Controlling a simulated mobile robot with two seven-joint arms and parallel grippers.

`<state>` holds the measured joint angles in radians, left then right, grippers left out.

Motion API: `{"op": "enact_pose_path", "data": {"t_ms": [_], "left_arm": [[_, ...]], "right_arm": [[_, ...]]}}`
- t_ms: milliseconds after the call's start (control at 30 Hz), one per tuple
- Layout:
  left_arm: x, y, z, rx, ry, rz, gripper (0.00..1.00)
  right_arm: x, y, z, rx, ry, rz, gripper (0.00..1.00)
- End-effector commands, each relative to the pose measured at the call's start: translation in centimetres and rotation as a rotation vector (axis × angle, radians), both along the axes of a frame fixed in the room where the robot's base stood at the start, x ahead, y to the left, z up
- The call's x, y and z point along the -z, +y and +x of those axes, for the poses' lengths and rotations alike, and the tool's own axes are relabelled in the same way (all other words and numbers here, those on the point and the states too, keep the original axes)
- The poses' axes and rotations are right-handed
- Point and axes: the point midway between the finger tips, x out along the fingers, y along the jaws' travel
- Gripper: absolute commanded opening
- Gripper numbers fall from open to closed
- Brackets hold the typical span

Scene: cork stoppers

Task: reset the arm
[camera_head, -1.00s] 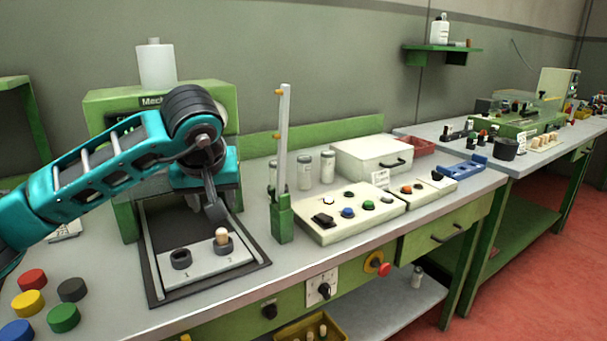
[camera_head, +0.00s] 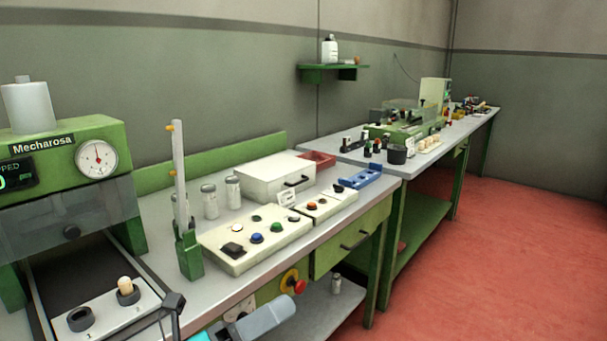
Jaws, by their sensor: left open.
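My left gripper (camera_head: 218,312) is at the bottom edge of the head view, in front of the near bench, mostly cut off by the frame. Its visible parts stand apart, with nothing seen between them. A pale cork stopper (camera_head: 125,284) stands upright in the right dark ring of the white plate (camera_head: 106,309). The left ring (camera_head: 81,319) looks empty. The gripper is to the right of the plate and appears apart from the cork. My right gripper is not in view.
The green Mecharosa machine (camera_head: 60,140) with a dial stands at left. A button panel (camera_head: 255,240), green post (camera_head: 188,250), jars (camera_head: 209,200) and white box (camera_head: 272,178) are on the bench. Red floor (camera_head: 470,260) is clear at right.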

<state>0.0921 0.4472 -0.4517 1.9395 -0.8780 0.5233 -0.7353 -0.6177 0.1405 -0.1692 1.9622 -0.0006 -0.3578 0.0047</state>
Motion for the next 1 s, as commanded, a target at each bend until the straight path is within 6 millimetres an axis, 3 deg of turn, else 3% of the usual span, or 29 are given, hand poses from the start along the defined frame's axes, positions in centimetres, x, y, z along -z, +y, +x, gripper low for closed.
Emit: {"op": "enact_pose_path", "data": {"t_ms": [133,233,400,500,600,700,1000], "left_arm": [[5.1,4.6,1.6,-0.193,0.586,-0.423,0.51],[10.8,8.1,0.9,-0.336,0.970,-0.718,0.51],[20.8,12.1,-4.1,-0.572,1.489,-1.162,0.51],[24.5,13.2,-7.4,-0.674,1.671,-1.344,0.51],[26.7,13.6,-9.7,-0.740,1.779,-1.459,0.51],[27.6,13.8,-10.9,-0.773,1.827,-1.515,0.51],[27.8,13.8,-11.0,-0.778,1.835,-1.524,0.51]], "right_arm": [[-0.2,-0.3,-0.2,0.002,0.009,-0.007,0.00],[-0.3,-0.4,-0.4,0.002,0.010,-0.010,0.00],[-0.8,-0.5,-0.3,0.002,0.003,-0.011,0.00],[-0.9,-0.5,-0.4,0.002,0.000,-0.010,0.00],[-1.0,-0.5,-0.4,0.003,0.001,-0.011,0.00],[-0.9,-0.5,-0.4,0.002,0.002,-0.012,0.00],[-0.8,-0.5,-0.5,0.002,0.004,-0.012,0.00]]}}
